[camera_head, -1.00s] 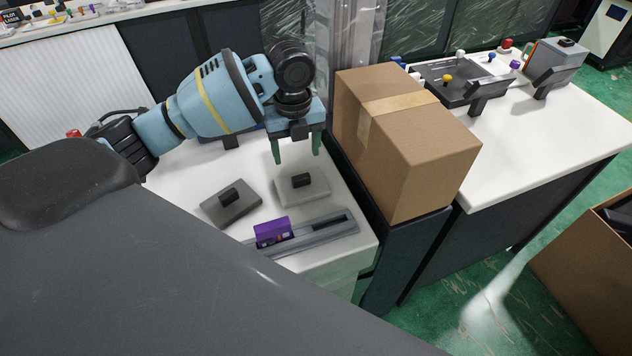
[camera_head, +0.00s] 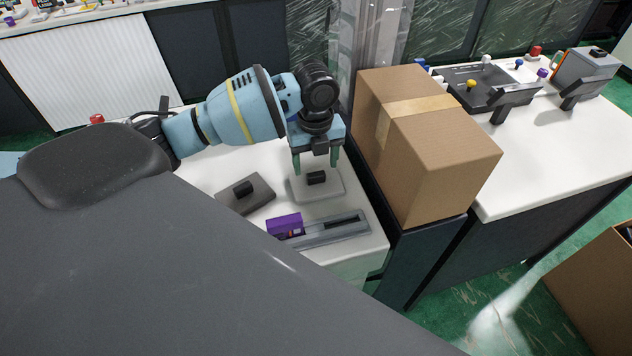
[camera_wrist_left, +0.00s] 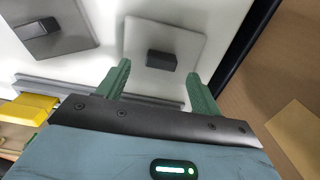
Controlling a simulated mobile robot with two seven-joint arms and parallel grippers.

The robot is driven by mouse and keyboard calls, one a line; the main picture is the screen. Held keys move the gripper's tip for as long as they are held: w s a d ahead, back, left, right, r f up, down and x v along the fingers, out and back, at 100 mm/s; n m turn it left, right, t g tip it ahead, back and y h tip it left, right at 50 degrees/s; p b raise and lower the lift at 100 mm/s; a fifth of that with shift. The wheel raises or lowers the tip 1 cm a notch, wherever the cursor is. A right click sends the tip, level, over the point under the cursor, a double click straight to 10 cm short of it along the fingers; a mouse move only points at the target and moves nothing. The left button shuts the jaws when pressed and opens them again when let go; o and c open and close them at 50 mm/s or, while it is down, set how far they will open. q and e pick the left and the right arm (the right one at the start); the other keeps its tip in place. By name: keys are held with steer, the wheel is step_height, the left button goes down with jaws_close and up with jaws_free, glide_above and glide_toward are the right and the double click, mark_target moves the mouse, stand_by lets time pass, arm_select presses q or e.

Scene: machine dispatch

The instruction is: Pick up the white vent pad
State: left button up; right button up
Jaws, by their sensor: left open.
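The white vent pad (camera_head: 331,191) is a pale, flat, rounded square with a black block handle (camera_head: 316,177) on top. It lies on the white worktop, beside a similar grey pad (camera_head: 262,197). My left gripper (camera_head: 316,166) is open and empty, pointing down just above the white pad, one finger to each side of the handle in the head view. In the left wrist view, the white pad (camera_wrist_left: 192,47) and its handle (camera_wrist_left: 161,59) show beyond the spread fingers of the gripper (camera_wrist_left: 158,70). My right gripper is not in view.
A purple box (camera_head: 284,225) sits at a grey rail (camera_head: 335,231) in front of the pads. A large cardboard box (camera_head: 440,150) stands close on the right. A yellow block (camera_wrist_left: 35,106) shows in the left wrist view.

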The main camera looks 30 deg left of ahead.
mark_target(316, 173)
arm_select(q)
step_height(316, 173, down, 3)
steer(key=shift+w+f, duration=0.1)
steer(key=c, duration=1.1)
steer(key=shift+o, duration=0.2)
step_height(316, 173, up, 10)
